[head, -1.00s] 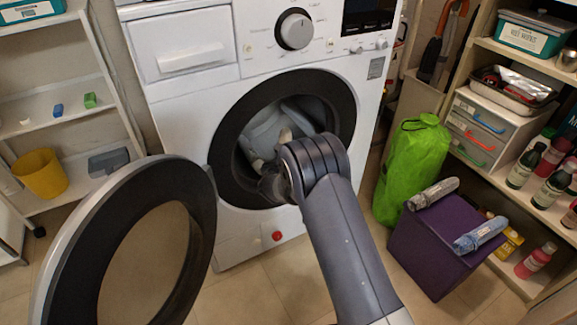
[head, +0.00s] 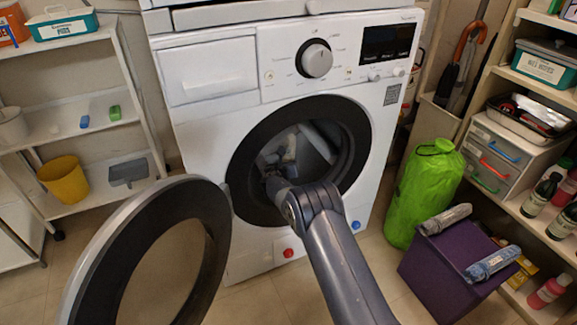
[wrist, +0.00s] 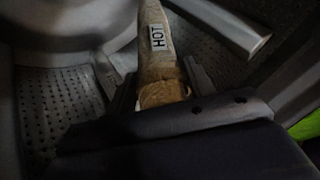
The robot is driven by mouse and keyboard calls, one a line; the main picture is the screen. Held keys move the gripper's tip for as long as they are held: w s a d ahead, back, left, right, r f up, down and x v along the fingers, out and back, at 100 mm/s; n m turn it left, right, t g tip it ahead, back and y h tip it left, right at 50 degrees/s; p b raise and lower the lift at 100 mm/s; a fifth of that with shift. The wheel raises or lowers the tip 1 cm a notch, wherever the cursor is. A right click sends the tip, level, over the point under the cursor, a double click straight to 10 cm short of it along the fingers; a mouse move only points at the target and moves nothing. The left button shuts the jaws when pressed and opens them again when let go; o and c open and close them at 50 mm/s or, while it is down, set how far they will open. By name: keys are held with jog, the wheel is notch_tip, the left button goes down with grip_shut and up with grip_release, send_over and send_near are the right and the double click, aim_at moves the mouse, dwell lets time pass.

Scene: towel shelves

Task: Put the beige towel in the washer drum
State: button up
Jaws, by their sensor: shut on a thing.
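The beige towel (wrist: 155,65), rolled and tagged HOT, is between the fingers of my gripper (wrist: 158,85) in the wrist view. My gripper is shut on its near end. The perforated metal drum wall (wrist: 55,95) surrounds them. In the head view, the white washer (head: 215,130) has its round door (head: 85,270) swung open to the left. My arm reaches through the dark door ring (head: 245,165), and my gripper is inside the opening, dim and partly hidden by my wrist. The towel's far end is cut off in the wrist view.
The open door stands left of my arm. A green bag (head: 420,195) and a purple box (head: 450,265) with rolled items on top stand at the right, beside a loaded shelf (head: 535,225). A left shelf holds a yellow bin (head: 64,180).

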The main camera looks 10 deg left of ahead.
jog(key=o, duration=1.2)
jog(key=s+d+b, duration=0.3)
jog(key=s, duration=0.2)
jog(key=s+d+r+b, duration=0.1)
jog(key=s+d+b, duration=0.2)
jog(key=s, duration=0.3)
jog(key=s+d+r+b, duration=0.1)
jog(key=s+d+b, duration=0.1)
jog(key=s+d, duration=0.3)
jog(key=shift+s+b, duration=0.3)
jog(key=shift+b, duration=0.1)
jog(key=shift+w+a+f+p, duration=0.2)
jog(key=shift+w+a+p, duration=0.85)
jog(key=shift+w, duration=0.75)
jog(key=shift+w+a+f+p, duration=0.25)
jog(key=shift+w+a+p, duration=0.45)
jog(key=shift+w+a, duration=0.9)
jog(key=shift+w+a+f+p, duration=0.2)
jog(key=shift+w+a+p, duration=0.75)
jog(key=shift+w, duration=1.1)
